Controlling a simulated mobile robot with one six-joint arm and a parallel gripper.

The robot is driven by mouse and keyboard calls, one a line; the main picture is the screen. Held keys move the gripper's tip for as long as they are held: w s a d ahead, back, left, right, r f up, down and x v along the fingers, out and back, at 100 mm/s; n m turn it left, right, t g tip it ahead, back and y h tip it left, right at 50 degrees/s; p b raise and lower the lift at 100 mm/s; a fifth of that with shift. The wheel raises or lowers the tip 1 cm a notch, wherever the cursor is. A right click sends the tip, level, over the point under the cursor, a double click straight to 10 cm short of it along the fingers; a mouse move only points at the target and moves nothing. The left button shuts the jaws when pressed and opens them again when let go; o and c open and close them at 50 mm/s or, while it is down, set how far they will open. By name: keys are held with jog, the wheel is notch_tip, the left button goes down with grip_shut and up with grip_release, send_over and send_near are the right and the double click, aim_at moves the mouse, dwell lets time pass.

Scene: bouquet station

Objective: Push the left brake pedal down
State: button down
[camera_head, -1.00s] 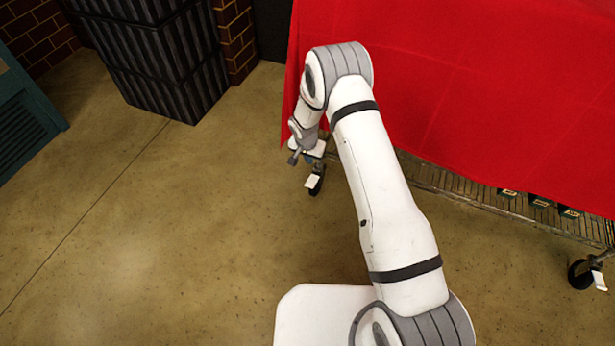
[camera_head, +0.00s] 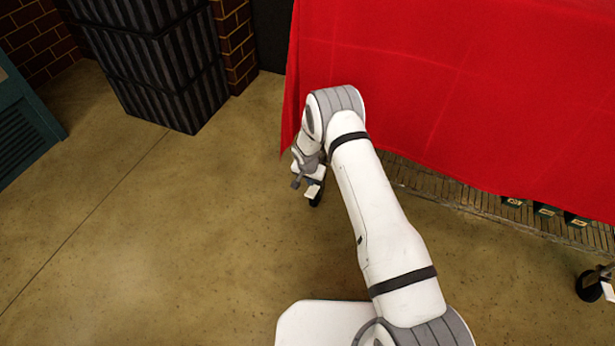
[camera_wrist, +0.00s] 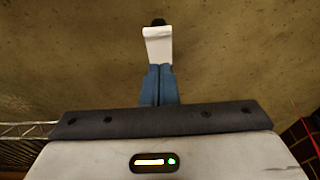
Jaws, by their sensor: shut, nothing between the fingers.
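The left brake pedal (camera_head: 313,190) is a small white plate on the caster at the left end of the red-draped cart. It also shows in the wrist view (camera_wrist: 158,45), just beyond the fingertips. My gripper (camera_wrist: 159,69) has blue fingers pressed together, with nothing between them. The fingertips line up with the pedal's near edge in the wrist view; I cannot tell whether they touch it. In the head view my wrist and gripper hide part of the pedal and the caster wheel (camera_head: 318,200).
A red cloth (camera_head: 450,90) hangs over the cart above a wire shelf (camera_head: 440,186) with small dark boxes. Another caster (camera_head: 590,286) with a white pedal stands at the right edge. Dark stacked crates (camera_head: 160,70) stand at the back left. The concrete floor (camera_head: 170,240) is clear.

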aim_at(310, 194)
jog(key=f, duration=0.1)
jog(key=f+b, duration=0.1)
jog(key=f, duration=0.2)
jog(key=shift+s+a+f, duration=0.1)
jog(key=shift+s+f, duration=0.15)
jog(key=shift+s, duration=0.05)
jog(key=shift+a, duration=0.15)
jog(key=shift+b, duration=0.3)
